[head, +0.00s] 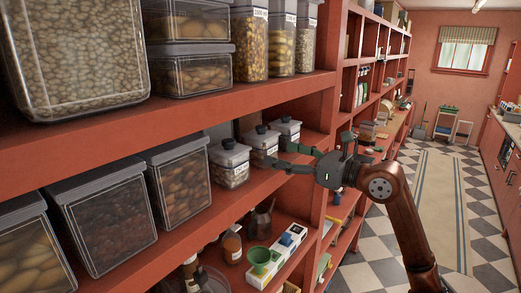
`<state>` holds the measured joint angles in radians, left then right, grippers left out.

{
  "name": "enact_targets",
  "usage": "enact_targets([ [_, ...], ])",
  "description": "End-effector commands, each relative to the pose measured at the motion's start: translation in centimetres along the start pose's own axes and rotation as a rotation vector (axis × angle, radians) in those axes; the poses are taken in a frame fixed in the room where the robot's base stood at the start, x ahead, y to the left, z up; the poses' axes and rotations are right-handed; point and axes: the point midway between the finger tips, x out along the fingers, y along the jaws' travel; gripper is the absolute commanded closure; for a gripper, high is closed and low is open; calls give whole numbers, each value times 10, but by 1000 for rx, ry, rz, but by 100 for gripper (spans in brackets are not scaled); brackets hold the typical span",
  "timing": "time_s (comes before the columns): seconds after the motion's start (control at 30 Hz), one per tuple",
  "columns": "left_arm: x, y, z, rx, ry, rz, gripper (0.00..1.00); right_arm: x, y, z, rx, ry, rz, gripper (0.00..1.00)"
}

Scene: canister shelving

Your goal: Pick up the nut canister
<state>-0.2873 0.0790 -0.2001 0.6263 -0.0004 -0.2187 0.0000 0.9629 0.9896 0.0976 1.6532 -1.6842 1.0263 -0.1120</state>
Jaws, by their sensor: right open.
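Three small clear canisters with grey lids and dark knobs stand in a row on the middle red shelf. The nearest small canister (229,172) holds pale, nut-like pieces. The middle canister (262,146) and the far canister (288,131) stand behind it along the shelf. I cannot tell for certain which one is the nut canister. My right gripper (281,155) reaches in from the right, its fingers apart and pointing left at the shelf front, close to the middle canister. Nothing is between the fingers. My left gripper is out of view.
Large lidded bins, one of them a dark bin (180,182), fill the shelf left of the canisters. A red upper shelf (200,98) with more containers hangs above. A green cup (259,262) and bottles stand below. The aisle rug (430,200) is clear.

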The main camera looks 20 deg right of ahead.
Motion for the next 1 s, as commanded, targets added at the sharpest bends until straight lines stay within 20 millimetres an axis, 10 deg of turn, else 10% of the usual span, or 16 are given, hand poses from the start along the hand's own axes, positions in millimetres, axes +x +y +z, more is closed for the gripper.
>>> enact_targets([
  [0.23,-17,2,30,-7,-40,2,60,36,6,3,3,-1,17,25],
  [0.5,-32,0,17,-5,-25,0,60,69,4,2,3,-2,14,25],
  [1.0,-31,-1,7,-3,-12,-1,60,70,2,0,2,-1,10,41],
])
